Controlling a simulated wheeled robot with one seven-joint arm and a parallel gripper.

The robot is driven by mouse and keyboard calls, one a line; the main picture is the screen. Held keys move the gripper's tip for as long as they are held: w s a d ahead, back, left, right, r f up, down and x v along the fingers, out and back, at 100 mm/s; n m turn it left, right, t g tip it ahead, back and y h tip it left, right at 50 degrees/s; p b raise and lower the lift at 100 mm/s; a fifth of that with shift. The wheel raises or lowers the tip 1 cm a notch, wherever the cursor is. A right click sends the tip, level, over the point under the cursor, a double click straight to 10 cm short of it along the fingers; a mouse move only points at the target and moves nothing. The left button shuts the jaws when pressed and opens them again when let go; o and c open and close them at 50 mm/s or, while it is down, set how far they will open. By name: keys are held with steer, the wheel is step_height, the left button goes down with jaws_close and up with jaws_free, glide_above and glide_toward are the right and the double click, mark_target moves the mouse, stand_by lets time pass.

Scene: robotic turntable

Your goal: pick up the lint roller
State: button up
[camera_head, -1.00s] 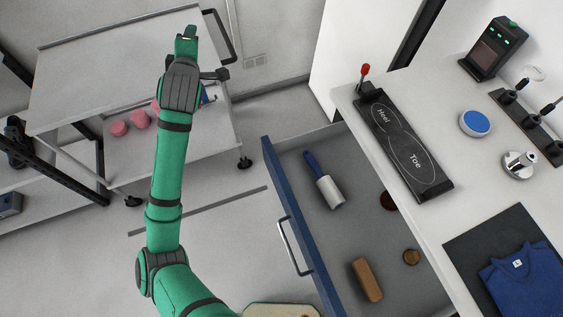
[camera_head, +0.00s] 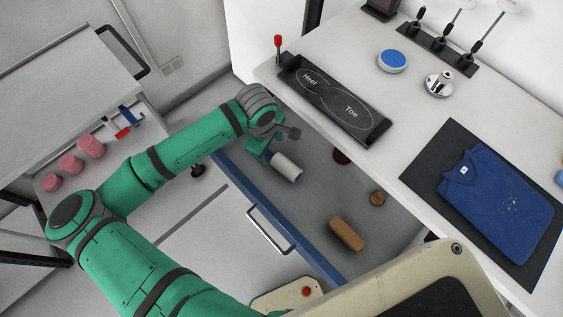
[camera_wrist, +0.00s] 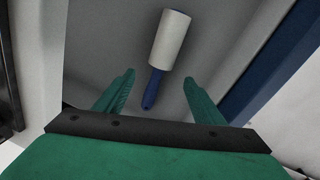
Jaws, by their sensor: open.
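The lint roller has a white roll and a blue handle. It lies in the open drawer in the head view (camera_head: 286,167), where my gripper (camera_head: 262,150) covers its handle. In the wrist view the whole lint roller (camera_wrist: 168,45) shows, with the handle pointing toward my gripper. My gripper (camera_wrist: 160,95) is open and empty. Its two green fingers stand left and right of the handle's end, apart from it. The roll lies beyond the fingertips.
The blue-fronted drawer (camera_head: 315,245) also holds a brown block (camera_head: 347,233), a small round brown item (camera_head: 377,198) and a dark red round item (camera_head: 341,156). The white counter (camera_head: 400,100) overhangs its right side, with a black foot-measuring plate (camera_head: 335,97) near the edge.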

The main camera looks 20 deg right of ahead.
mark_target(273, 157)
steer(key=shift+w+d+f, duration=0.1)
steer(key=shift+d+f, duration=0.05)
steer(key=shift+f, duration=1.05)
steer(key=shift+w+d+f, duration=0.1)
steer(key=shift+f, duration=1.05)
steer(key=shift+w+d+f, duration=0.1)
steer(key=shift+d+f, duration=0.05)
steer(key=shift+f, duration=1.05)
steer(key=c, duration=1.3)
steer(key=shift+r, duration=0.2)
step_height(273, 157, up, 18)
steer(key=shift+f, duration=0.15)
steer(key=o, duration=0.5)
steer(key=shift+c, duration=1.2)
